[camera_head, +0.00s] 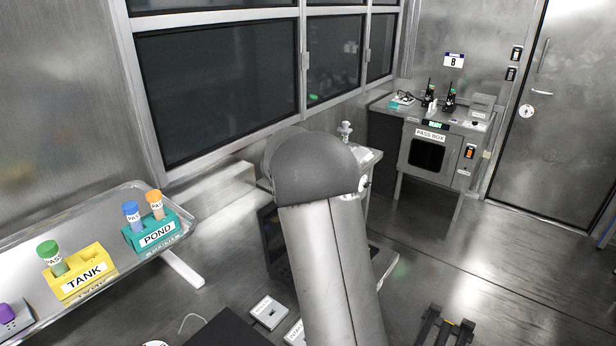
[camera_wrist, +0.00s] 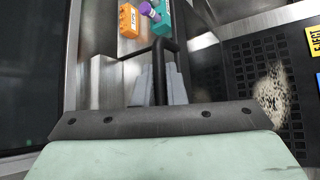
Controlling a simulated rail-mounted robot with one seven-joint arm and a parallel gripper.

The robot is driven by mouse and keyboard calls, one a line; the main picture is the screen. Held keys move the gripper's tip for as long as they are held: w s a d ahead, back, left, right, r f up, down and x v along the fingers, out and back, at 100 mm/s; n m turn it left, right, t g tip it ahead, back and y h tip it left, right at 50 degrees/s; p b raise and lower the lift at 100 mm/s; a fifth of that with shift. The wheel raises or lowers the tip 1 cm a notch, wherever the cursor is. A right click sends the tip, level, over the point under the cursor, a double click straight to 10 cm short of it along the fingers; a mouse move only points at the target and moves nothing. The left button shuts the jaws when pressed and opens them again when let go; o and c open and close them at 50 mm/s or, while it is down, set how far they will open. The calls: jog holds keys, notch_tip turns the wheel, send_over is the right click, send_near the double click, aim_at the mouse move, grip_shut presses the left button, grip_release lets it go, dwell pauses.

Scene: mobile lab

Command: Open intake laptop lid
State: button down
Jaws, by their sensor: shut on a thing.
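The intake laptop stands in the middle of the head view, partly hidden behind my arm. Its dark lid (camera_head: 271,238) shows left of the arm and appears raised, though the angle cannot be told. In the wrist view its dark keyboard (camera_wrist: 262,75) lies at the right, with a pale speckled patch on it. The gripper is hidden behind my arm in the head view.
A tray (camera_head: 172,192) at left holds a yellow TANK rack (camera_head: 83,274) and a teal POND rack (camera_head: 152,234) with capped vials. A small white-grey box (camera_head: 268,312) lies near the laptop. A pass box (camera_head: 431,152) stands at the back right.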

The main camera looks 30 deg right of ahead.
jog(key=shift+w+a, duration=0.15)
jog(key=c, duration=1.6)
grip_release()
jog(key=shift+o, duration=0.5)
jog(key=shift+f, duration=0.1)
jog(key=shift+s, duration=0.2)
jog(key=b+v, duration=0.2)
jog(key=v, duration=1.5)
jog(key=shift+r, duration=0.35)
jog(key=shift+a, duration=0.1)
